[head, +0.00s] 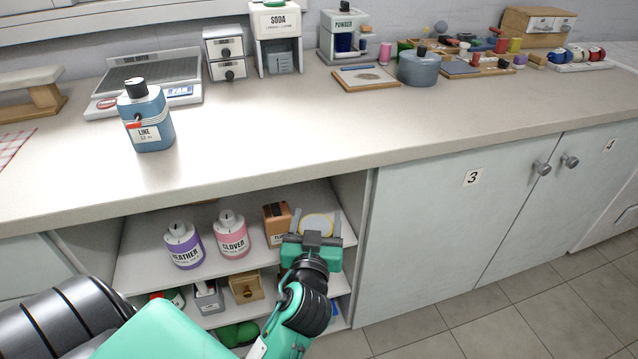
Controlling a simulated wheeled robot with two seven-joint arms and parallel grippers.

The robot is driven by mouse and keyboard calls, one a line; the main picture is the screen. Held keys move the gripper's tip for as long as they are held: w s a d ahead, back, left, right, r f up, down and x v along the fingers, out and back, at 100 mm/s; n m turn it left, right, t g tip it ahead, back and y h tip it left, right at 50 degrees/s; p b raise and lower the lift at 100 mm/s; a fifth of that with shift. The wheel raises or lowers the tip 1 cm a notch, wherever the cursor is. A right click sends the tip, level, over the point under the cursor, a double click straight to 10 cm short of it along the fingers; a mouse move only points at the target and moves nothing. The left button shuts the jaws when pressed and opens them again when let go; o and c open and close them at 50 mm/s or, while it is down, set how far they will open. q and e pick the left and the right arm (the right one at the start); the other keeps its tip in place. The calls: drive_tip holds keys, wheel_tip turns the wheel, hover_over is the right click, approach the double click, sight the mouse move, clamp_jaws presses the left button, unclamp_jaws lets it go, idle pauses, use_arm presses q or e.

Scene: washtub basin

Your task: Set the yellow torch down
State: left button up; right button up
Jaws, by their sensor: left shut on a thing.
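My left gripper (314,238) is at the open shelf under the counter, at the right end of the upper shelf board. It is shut on the yellow torch (318,222), whose pale round face with a yellow edge shows just beyond the fingers. Most of the torch is hidden by the gripper. I cannot tell whether the torch touches the shelf (150,262). A small orange-brown box (277,222) stands just left of the torch. My right gripper does not show.
A purple bottle (182,246) and a pink bottle (231,236) stand on the upper shelf to the left. Smaller items fill the lower shelf. The countertop edge (300,178) overhangs the shelf. A closed cabinet door (450,230) is on the right.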

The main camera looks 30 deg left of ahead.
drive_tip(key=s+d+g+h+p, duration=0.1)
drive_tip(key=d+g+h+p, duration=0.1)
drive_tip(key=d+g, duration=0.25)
use_arm(q)
drive_tip(key=w+a+f+b, duration=0.1)
drive_tip(key=w+a, duration=0.2)
drive_tip(key=w, duration=0.3)
drive_tip(key=w+a+f+b, duration=0.1)
drive_tip(key=w+a+f, duration=0.1)
drive_tip(key=w, duration=0.4)
drive_tip(key=shift+a+f, duration=0.25)
drive_tip(key=shift+a, duration=0.3)
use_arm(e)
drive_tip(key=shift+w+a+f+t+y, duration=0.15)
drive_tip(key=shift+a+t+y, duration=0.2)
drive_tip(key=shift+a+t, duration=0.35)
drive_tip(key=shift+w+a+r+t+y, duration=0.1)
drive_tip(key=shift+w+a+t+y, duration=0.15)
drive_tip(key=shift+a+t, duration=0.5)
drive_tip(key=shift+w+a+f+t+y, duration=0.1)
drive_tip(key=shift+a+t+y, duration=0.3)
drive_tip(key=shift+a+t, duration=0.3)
use_arm(q)
drive_tip(key=shift+f, duration=0.15)
drive_tip(key=o, duration=1.7)
drive_tip(key=shift+c, duration=0.2)
